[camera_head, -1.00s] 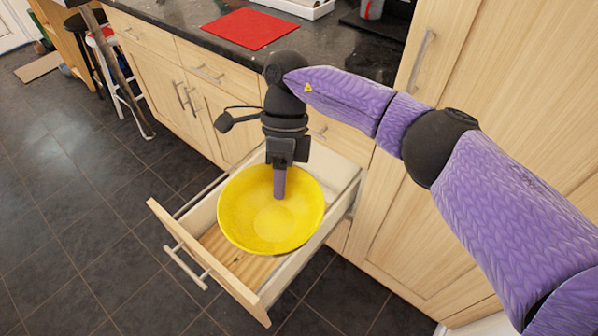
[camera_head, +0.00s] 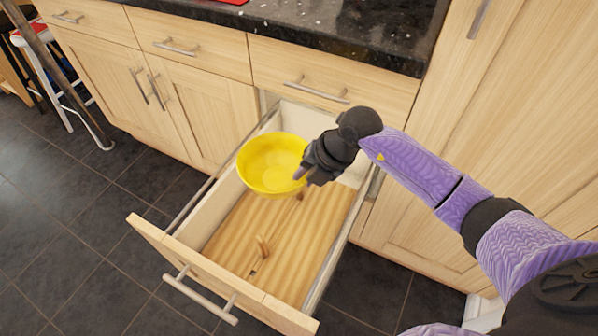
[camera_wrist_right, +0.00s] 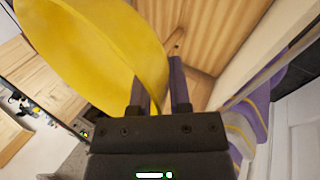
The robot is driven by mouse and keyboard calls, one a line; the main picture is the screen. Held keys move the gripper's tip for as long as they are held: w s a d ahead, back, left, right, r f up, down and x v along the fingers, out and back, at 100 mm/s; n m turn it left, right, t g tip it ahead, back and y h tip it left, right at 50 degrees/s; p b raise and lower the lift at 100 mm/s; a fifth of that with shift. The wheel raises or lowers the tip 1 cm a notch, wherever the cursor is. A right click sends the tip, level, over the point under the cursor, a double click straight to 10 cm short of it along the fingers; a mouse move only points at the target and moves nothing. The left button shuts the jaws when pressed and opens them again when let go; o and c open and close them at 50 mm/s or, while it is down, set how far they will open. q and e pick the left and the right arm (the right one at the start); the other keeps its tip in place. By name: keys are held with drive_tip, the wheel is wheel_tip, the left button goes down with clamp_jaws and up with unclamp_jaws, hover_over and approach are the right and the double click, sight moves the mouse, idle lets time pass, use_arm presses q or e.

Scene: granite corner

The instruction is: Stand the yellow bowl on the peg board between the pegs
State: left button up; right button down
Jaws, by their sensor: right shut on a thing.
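The yellow bowl (camera_head: 270,165) is at the rear left of the open drawer, over the peg board, its inside facing the head camera. My right gripper (camera_head: 300,177) is shut on the bowl's right rim. In the right wrist view the bowl (camera_wrist_right: 95,45) fills the upper left, its rim reaching my gripper's fingers (camera_wrist_right: 160,92). The wooden peg board (camera_head: 225,232) lies in the drawer. One peg (camera_head: 263,246) stands near the front; another peg shows in the wrist view (camera_wrist_right: 175,42). I cannot tell whether the bowl touches the board. My left gripper is out of view.
The drawer's front panel (camera_head: 215,275) with its bar handle is pulled out over the dark tiled floor. Drawer walls flank the board. The cabinet front and black counter (camera_head: 330,35) stand behind. The board's front half is free apart from pegs.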

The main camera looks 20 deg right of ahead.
drive_tip(key=shift+r, duration=0.2)
drive_tip(key=shift+f, duration=0.2)
wheel_tip(320, 180, down, 18)
drive_tip(key=b, duration=1)
drive_tip(key=shift+s+r, duration=0.1)
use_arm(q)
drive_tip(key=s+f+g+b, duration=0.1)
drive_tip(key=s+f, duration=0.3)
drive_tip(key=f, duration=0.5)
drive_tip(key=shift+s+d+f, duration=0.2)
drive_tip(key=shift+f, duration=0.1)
use_arm(e)
drive_tip(key=shift+f, duration=0.7)
